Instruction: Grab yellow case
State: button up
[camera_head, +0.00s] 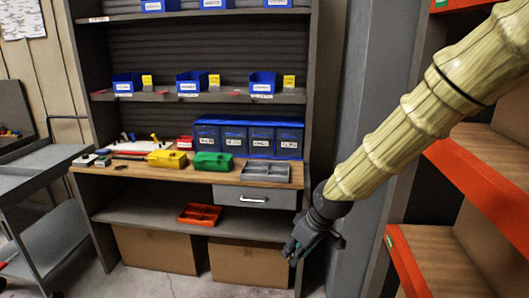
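The yellow case (167,159) sits closed on the wooden worktop of the shelf unit, left of a green case (213,162). My gripper (296,250) hangs low at the right of the shelf unit, below worktop height and in front of its right edge. It is well to the right of the yellow case and apart from it. The fingers point down and are dark and small, so I cannot tell whether they are open or shut.
A red tray (199,214) lies on the lower shelf above cardboard boxes (156,250). A grey cart (45,180) stands left. Orange-edged shelves (480,185) stand right. Floor shows in front.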

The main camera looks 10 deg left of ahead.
aim_at(160, 163)
jog(key=i, duration=1.3)
jog(key=u, duration=1.15)
jog(key=i, duration=1.7)
